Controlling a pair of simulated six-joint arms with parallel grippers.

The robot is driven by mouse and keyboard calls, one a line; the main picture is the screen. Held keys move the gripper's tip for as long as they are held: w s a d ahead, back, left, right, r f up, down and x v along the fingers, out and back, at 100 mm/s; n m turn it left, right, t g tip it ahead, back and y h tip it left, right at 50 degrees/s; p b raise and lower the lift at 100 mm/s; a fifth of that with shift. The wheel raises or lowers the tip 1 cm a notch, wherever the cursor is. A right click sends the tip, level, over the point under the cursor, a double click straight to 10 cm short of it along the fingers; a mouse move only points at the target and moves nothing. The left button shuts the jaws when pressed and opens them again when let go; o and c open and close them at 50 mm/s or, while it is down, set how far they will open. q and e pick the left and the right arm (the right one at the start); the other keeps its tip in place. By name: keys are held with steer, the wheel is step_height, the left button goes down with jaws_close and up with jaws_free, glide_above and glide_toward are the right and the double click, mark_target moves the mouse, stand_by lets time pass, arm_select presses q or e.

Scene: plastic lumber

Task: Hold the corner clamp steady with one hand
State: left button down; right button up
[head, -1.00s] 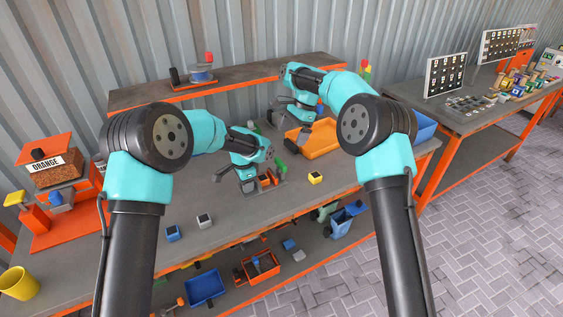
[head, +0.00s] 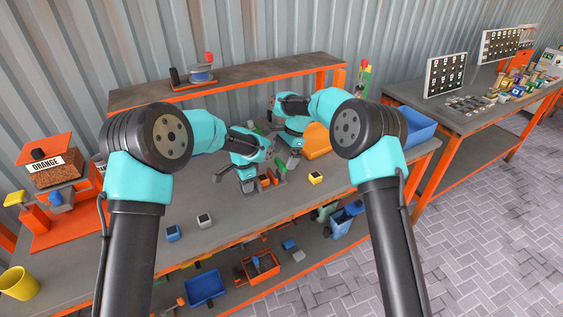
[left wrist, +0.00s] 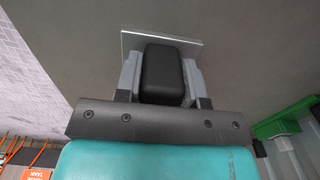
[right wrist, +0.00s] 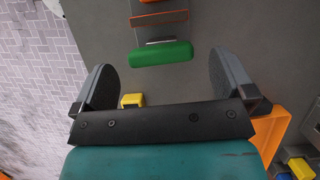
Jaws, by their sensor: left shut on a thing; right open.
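The corner clamp appears to be the grey-based fixture with orange parts (head: 266,180) on the bench in the head view. My left gripper (head: 247,184) is at its left side, shut on a black block (left wrist: 161,72) above a light grey plate (left wrist: 130,42). My right gripper (head: 293,162) is open and empty just right of the fixture. In the right wrist view its fingers (right wrist: 160,85) are spread wide, with a green bar (right wrist: 160,53) ahead between them. An orange strip (right wrist: 160,18) lies beyond the bar. Contact between green bar and fixture is unclear.
A yellow block (head: 315,178) lies right of the fixture. Blue (head: 172,233) and grey (head: 204,220) blocks lie near the front edge. A shelf (head: 230,85) runs behind.

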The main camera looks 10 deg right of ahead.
steer(key=shift+x, duration=1.3)
steer(key=shift+c, duration=0.4)
steer(key=c, duration=0.8)
steer(key=shift+c, duration=0.2)
steer(key=shift+n, duration=0.3)
steer(key=n+g, duration=0.1)
steer(key=n, duration=0.1)
steer(key=n+h, duration=0.1)
steer(key=n, duration=0.2)
steer(key=shift+w+g, duration=0.15)
steer(key=shift+g, duration=0.25)
steer(key=n+h, duration=0.1)
steer(key=n, duration=0.2)
steer(key=n+h, duration=0.1)
steer(key=n, duration=0.2)
steer(key=shift+a+n+g+h, duration=0.1)
steer(key=shift+n+g+h, duration=0.2)
steer(key=shift+g, duration=0.1)
